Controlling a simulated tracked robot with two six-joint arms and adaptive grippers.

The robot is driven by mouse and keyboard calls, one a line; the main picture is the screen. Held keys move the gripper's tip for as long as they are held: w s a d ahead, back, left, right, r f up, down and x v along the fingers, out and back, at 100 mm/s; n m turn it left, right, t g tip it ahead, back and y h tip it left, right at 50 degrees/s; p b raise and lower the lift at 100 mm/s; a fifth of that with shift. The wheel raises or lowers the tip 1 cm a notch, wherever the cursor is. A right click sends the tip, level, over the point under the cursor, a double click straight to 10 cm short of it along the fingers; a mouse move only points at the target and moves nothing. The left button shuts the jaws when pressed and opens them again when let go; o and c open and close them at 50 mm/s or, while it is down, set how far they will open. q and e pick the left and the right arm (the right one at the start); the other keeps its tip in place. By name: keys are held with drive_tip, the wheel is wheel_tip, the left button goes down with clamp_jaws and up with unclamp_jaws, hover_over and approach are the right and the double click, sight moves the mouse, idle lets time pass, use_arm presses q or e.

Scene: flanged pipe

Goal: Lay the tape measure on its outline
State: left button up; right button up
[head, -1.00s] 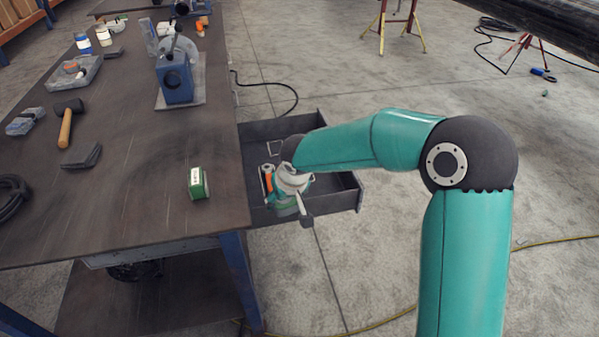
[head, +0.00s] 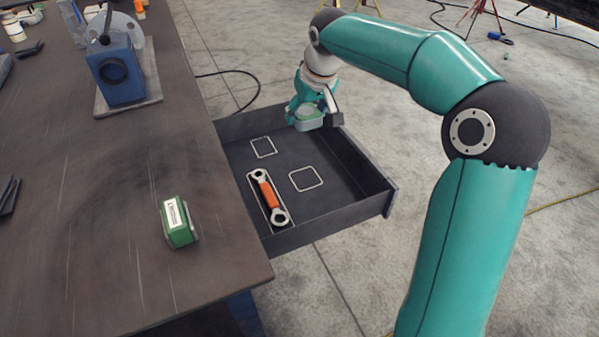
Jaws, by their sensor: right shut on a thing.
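The drawer (head: 345,207) is open beside the bench, and its dark floor has pale outlines. A small square outline (head: 263,147) at the back and a larger square outline (head: 306,179) at the right are empty. My right gripper (head: 308,112) is shut on a small rounded green-grey thing (head: 310,122), which looks like the tape measure; the fingers partly cover it. It is held above the drawer's far edge. An orange-handled wrench (head: 268,196) lies inside a long outline. My left gripper is not in view.
A green box (head: 179,222) with a white label sits on the bench (head: 110,235) near its right edge. The drawer walls rise around the outlines, and the drawer's right side is clear.

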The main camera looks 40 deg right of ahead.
drive_tip(key=b, duration=0.3)
hover_over(303, 175)
drive_tip(key=s, duration=0.1)
wheel_tip(303, 175, down, 14)
drive_tip(key=shift+s+a+r, duration=0.1)
drive_tip(key=shift+r, duration=0.05)
drive_tip(key=shift+f+b, duration=0.45)
drive_tip(key=shift+f, duration=1.85)
drive_tip(key=shift+f, duration=0.15)
drive_tip(key=o, duration=1.4)
drive_tip(key=shift+s+a, duration=0.1)
drive_tip(key=shift+c, duration=0.2)
